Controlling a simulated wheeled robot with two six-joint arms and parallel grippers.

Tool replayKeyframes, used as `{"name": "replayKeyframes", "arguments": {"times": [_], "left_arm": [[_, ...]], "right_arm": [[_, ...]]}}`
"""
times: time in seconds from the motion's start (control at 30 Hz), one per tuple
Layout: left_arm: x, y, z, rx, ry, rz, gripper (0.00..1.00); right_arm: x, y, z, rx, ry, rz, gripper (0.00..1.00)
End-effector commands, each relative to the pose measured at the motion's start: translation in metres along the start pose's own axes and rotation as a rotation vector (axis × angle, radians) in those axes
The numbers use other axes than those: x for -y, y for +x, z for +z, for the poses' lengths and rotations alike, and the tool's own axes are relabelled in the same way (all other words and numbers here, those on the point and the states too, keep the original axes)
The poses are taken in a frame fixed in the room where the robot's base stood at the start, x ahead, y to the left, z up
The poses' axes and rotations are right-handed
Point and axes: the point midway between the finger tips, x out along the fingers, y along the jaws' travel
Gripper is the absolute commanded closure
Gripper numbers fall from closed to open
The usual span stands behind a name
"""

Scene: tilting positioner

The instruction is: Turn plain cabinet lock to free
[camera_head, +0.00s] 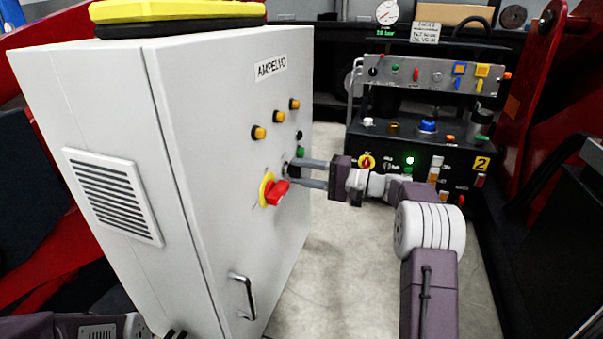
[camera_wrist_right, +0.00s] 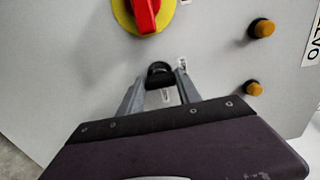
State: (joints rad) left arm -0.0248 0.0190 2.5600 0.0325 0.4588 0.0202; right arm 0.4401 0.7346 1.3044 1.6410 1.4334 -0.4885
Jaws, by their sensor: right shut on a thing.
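The grey cabinet (camera_head: 235,180) stands at the left in the head view. Its plain lock is a small black knob (camera_wrist_right: 160,74) on the door in the wrist view, just below the red-and-yellow switch. My right gripper (camera_wrist_right: 157,88) has one finger on each side of this knob and is shut on it. In the head view, the right gripper (camera_head: 291,174) reaches the door from the right, and its fingers partly hide the lock. The lock's exact turn angle cannot be read. Part of my left arm (camera_head: 80,327) shows at the bottom left; its fingers are not clear.
A red rotary switch (camera_head: 277,193) on a yellow plate sits close beside the right fingers. Several amber buttons (camera_head: 279,116), a green button (camera_head: 301,152) and a door handle (camera_head: 243,295) are on the cabinet. A control panel (camera_head: 425,165) stands behind. Light floor is open between them.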

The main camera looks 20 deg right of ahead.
Motion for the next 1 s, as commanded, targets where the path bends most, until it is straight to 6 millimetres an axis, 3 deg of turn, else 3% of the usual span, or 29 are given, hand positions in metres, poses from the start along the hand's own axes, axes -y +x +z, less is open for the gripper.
{"name": "replayKeyframes", "arguments": {"times": [0.1,0.13,0.2,0.57,0.8,1.0], "left_arm": [[0.0,0.0,0.0,0.0,0.0,0.0,0.15],[0.0,0.0,0.0,0.0,0.0,0.0,0.15],[0.0,0.0,0.0,0.0,0.0,0.0,0.15],[0.0,-0.006,-0.001,0.0,0.0,0.0,0.15],[-0.001,-0.041,-0.004,0.0,0.0,0.0,0.15],[-0.001,-0.054,-0.006,0.0,0.0,0.0,0.15]], "right_arm": [[-0.001,0.0,0.0,0.002,-0.001,0.003,1.0],[-0.001,0.0,0.0,0.002,-0.001,0.003,0.57],[-0.001,0.0,0.0,0.002,0.0,0.003,0.38],[0.002,-0.005,-0.001,-0.001,0.002,0.002,0.38],[0.007,-0.056,-0.001,-0.004,0.004,0.001,0.38],[0.002,-0.086,-0.001,-0.002,0.002,0.001,0.38]]}}
